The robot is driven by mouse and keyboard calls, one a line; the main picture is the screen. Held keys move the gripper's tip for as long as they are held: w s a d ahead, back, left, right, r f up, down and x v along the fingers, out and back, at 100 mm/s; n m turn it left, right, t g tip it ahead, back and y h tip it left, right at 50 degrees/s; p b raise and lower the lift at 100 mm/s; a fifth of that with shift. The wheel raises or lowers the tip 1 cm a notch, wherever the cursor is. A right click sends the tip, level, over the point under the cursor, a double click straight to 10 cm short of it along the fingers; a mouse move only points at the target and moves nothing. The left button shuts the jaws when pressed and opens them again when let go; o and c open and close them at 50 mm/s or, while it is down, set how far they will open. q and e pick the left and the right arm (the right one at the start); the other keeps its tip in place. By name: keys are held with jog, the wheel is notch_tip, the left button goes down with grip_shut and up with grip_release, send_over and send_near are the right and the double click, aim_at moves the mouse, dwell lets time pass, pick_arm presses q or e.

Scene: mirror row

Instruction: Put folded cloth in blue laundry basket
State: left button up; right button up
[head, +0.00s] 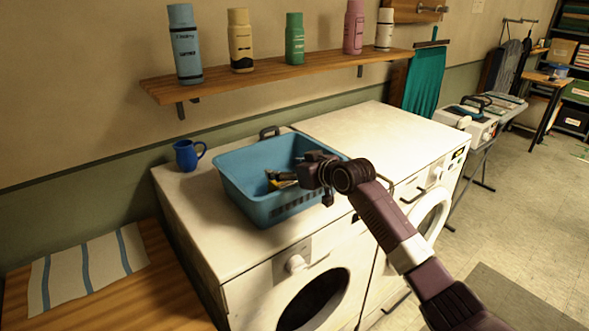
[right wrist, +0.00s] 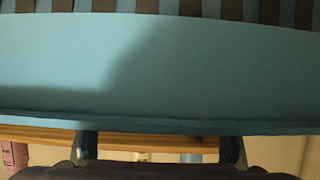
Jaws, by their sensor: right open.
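The blue laundry basket (head: 245,200) stands on top of the left white washing machine. Its blue wall, with a row of slots, fills much of the right wrist view (right wrist: 200,70). My right gripper (head: 274,180) reaches over the basket from the right, its fingers above or inside the opening; I cannot tell how deep. Its two fingers stand apart in the right wrist view (right wrist: 158,148), with no cloth between them. A white cloth with blue stripes (head: 70,276) lies flat on the wooden counter at the lower left. Part of the basket's inside is hidden by my gripper. My left gripper is out of view.
A blue mug (head: 186,155) stands behind the basket, to its left. A wooden shelf (head: 290,70) with several bottles hangs above. The right machine's top (head: 375,130) is clear. A green cloth (head: 424,82) hangs on the wall near an ironing board (head: 482,143).

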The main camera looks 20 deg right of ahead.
jog(key=shift+r, duration=0.55)
jog(key=b+v, duration=0.3)
jog(key=v, duration=0.9)
jog(key=shift+f, duration=0.15)
